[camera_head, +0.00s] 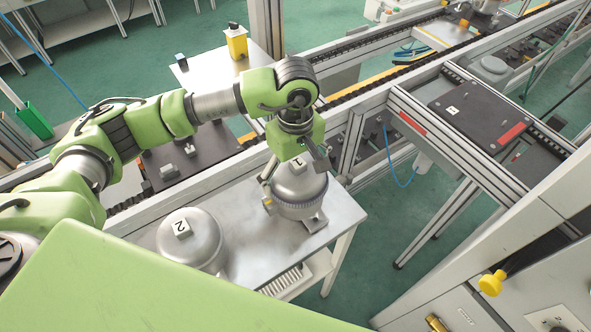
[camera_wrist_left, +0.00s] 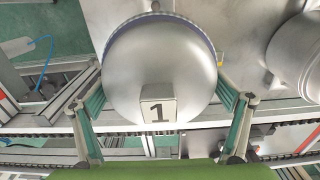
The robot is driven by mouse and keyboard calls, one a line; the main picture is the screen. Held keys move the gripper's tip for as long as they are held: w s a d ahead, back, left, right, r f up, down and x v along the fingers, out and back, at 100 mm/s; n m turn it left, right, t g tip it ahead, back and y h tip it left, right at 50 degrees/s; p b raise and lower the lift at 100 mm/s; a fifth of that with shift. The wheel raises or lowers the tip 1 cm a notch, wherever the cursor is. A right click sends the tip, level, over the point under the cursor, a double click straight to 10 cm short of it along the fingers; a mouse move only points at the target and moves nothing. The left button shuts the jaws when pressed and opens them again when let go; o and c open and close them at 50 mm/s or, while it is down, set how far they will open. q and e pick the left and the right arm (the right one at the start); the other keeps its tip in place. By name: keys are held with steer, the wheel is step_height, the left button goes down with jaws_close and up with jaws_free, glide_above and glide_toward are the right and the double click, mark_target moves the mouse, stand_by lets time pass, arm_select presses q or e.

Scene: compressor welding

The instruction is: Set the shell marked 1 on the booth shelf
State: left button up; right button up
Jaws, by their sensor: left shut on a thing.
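The silver domed shell marked 1 (camera_head: 301,186) stands upright at the right end of a metal table (camera_head: 341,211). My left gripper (camera_head: 296,172) comes down over it from above and is shut on it. In the left wrist view the shell (camera_wrist_left: 160,65) lies between the two green-padded fingers (camera_wrist_left: 163,100), its number block facing the camera. My right gripper is not in view. I cannot make out a booth shelf for certain.
A conveyor (camera_head: 349,96) runs behind the table. A dark plate marked 1 (camera_head: 453,110) lies on a framed line at the right. A grey cabinet with a yellow knob (camera_head: 492,283) stands at the lower right. A yellow container (camera_head: 236,42) stands on a far table.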

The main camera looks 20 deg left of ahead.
arm_select(q)
steer(key=o, duration=1.1)
steer(key=shift+f, duration=0.15)
steer(key=shift+o, duration=0.8)
step_height(320, 180, up, 11)
steer(key=b, duration=0.4)
steer(key=shift+r, duration=0.7)
